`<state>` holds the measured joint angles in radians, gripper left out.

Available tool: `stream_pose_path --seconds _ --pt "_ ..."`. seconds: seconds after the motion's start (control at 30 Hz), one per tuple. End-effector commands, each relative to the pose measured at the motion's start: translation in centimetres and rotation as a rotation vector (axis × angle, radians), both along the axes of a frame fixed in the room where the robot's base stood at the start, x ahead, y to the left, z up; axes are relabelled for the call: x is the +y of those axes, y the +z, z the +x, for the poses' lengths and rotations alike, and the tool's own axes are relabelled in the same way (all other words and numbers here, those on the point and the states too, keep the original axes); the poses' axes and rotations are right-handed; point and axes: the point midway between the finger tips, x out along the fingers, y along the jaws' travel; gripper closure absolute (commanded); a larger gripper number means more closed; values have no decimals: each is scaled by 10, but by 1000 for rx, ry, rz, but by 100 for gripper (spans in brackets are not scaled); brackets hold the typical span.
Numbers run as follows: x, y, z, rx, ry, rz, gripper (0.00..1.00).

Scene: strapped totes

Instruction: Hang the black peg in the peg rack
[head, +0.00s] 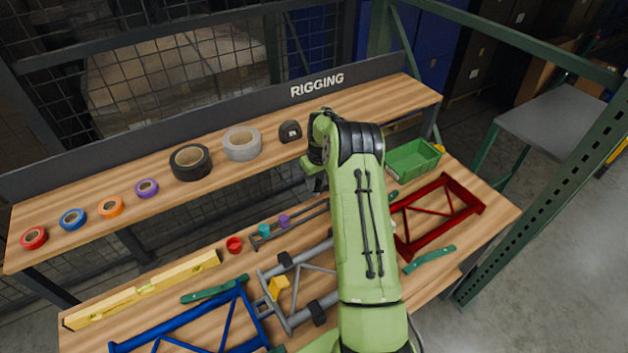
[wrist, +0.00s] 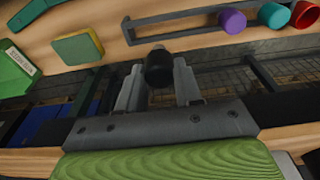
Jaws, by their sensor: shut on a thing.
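The black peg (wrist: 158,68) sits between the two fingers of my gripper (wrist: 158,85) in the wrist view, with its round end facing the camera. The peg rack (wrist: 180,16) is a dark narrow rail frame just beyond it. A gap seems to show between peg and rack, but I cannot tell the depth. A purple peg (wrist: 232,20) and a teal peg (wrist: 273,14) are at the rack.
A red cup-like piece (head: 234,245) is by the rack's left end. A grey frame (head: 290,318) and a yellow block (head: 278,285) lie in front. A green bin (head: 414,158) and red frame (head: 440,213) are right. The upper shelf (head: 90,215) holds tape rolls.

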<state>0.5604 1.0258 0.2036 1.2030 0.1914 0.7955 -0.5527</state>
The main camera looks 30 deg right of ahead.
Motion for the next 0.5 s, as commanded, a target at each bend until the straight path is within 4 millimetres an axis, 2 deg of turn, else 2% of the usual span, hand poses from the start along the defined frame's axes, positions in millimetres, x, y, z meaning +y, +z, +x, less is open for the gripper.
stream_pose_path --seconds 0.5 --pt "0 -39 0 0 0 0 97"
